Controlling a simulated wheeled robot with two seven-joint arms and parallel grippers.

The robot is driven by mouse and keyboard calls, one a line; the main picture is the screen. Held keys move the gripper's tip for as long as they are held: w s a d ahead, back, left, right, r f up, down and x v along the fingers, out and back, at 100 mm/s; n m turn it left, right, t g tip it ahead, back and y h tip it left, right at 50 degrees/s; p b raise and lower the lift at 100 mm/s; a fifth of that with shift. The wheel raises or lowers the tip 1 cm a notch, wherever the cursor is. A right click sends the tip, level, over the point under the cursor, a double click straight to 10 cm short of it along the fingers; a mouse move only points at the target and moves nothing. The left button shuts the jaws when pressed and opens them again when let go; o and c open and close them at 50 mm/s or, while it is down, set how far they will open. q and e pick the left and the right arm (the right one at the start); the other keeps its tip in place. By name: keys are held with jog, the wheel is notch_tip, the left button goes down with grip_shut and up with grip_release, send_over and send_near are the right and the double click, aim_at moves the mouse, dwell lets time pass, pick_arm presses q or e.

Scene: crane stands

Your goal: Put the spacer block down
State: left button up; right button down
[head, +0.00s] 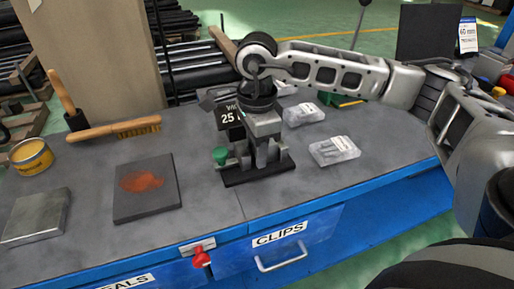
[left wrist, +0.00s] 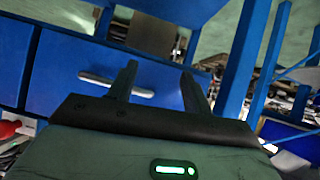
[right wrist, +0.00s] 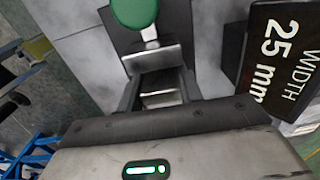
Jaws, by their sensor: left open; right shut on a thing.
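My right gripper (head: 262,150) points down over a small black fixture (head: 240,178) with a green knob (head: 220,155), beside a black "WIDTH 25 mm" sign. In the right wrist view, its fingers (right wrist: 160,88) are shut on a silvery metal block (right wrist: 160,99), which I take as the spacer block. The block is low at the fixture; whether it touches the fixture's base is hidden. The fingers mostly cover the block in the head view. My left gripper (left wrist: 158,88) is open and empty in the left wrist view, in front of a blue drawer front, and not in the head view.
On the grey bench, a stained dark plate (head: 147,207), a metal slab (head: 36,217), a brush (head: 115,129) and a yellow tin (head: 31,156) lie left. Clear plastic packs (head: 334,150) lie right of the fixture. A red clamp (head: 201,257) sits at the front edge.

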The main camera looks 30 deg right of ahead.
jog(key=shift+s+f, duration=0.1)
jog(key=shift+f, duration=0.1)
jog(key=c, duration=1)
grip_release()
jog(key=shift+o, duration=0.4)
jog(key=shift+f, duration=0.2)
jog(key=shift+a, duration=0.1)
jog(key=shift+r, duration=0.15)
notch_tip(320, 180, up, 12)
jog(key=shift+r+p, duration=0.1)
jog(key=shift+p, duration=0.3)
jog(key=shift+r, duration=0.6)
